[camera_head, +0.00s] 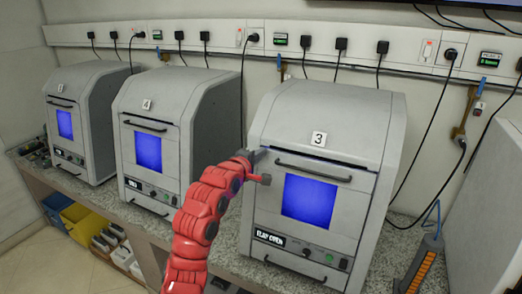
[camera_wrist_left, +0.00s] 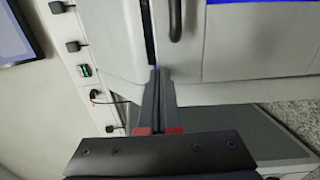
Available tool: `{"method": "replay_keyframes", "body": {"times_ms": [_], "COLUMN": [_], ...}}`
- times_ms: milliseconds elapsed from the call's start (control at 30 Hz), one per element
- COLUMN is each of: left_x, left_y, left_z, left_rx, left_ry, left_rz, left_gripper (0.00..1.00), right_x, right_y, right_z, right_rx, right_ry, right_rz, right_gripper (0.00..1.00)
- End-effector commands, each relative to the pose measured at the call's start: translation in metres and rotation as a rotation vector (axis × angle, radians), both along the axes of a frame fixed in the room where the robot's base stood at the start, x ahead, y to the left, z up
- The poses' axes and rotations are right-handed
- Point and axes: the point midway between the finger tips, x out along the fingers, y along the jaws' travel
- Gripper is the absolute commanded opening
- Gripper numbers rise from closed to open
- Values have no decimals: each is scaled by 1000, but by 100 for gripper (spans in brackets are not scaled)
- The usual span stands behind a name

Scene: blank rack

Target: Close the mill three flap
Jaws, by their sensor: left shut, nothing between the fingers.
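Mill three (camera_head: 330,118), a grey cabinet marked 3, stands on the counter at the right. Its front flap (camera_head: 353,201) carries a blue window and a dark bar handle (camera_head: 313,173). A dark gap runs along the flap's top edge, and the display below seems to read "FLAP OPEN". My left gripper (camera_head: 263,156) is shut and empty at the upper left corner of the flap, left of the handle. In the left wrist view its closed fingers (camera_wrist_left: 160,88) point at the end of the dark gap, close to the handle (camera_wrist_left: 175,20); contact is unclear.
Mill 4 (camera_head: 185,88) and another similar mill (camera_head: 95,78) stand to the left. Cables hang from the wall trunking (camera_head: 270,40) behind. An orange and grey device (camera_head: 424,265) is at the right. Yellow and blue bins (camera_head: 80,222) sit below the counter.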

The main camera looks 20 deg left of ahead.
Motion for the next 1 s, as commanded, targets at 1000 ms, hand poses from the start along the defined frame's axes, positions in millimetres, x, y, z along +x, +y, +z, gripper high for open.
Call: {"method": "replay_keyframes", "body": {"times_ms": [1000], "left_x": [24], "left_y": [-1], "left_z": [-3], "left_rx": [4], "left_ry": [80], "left_rz": [0], "left_gripper": [0], "right_x": [0], "right_y": [0], "right_z": [-12], "right_rx": [0], "right_ry": [0], "right_rz": [0], "right_gripper": [55]}}
